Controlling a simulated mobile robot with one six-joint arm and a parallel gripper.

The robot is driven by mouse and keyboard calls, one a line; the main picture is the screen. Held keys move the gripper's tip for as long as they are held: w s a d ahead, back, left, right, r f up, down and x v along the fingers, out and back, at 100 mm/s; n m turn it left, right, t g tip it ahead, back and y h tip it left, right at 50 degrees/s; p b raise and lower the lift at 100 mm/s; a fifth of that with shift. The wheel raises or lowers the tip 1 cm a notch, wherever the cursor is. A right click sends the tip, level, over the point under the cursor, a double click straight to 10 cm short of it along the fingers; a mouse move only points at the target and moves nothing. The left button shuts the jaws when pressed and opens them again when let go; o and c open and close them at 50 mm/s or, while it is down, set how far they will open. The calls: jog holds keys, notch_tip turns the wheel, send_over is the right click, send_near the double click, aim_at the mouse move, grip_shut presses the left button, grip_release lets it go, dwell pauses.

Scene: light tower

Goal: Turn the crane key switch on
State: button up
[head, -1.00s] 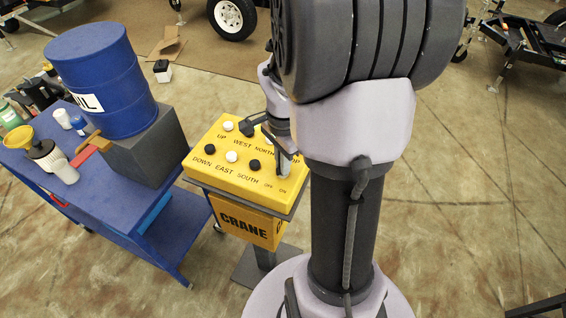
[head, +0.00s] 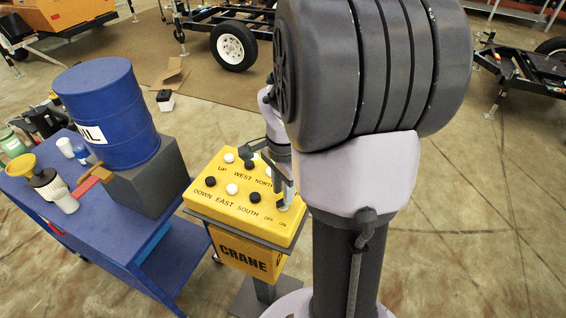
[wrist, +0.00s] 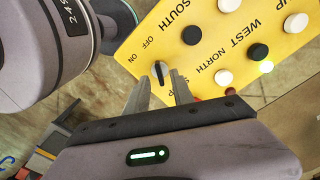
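The yellow crane control box (head: 268,207) stands on a post, with black and white direction buttons on top. Its key switch (wrist: 160,74) is a small black knob near the OFF and ON labels, best seen in the wrist view. The knob lies roughly along the line of my fingers; I cannot tell which label it marks. My gripper (wrist: 159,77) is open, with one fingertip on each side of the knob. A narrow gap shows beside the knob; contact is unclear. In the head view my gripper (head: 285,200) is over the labelled corner, and the arm hides the box's right side.
A blue cart (head: 95,235) stands left of the box, carrying a blue oil drum (head: 110,112), bottles and a red-handled tool. Open floor lies to the right.

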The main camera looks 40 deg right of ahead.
notch_tip(320, 180, up, 15)
jog(key=p, duration=0.4)
jog(key=shift+p, duration=0.3)
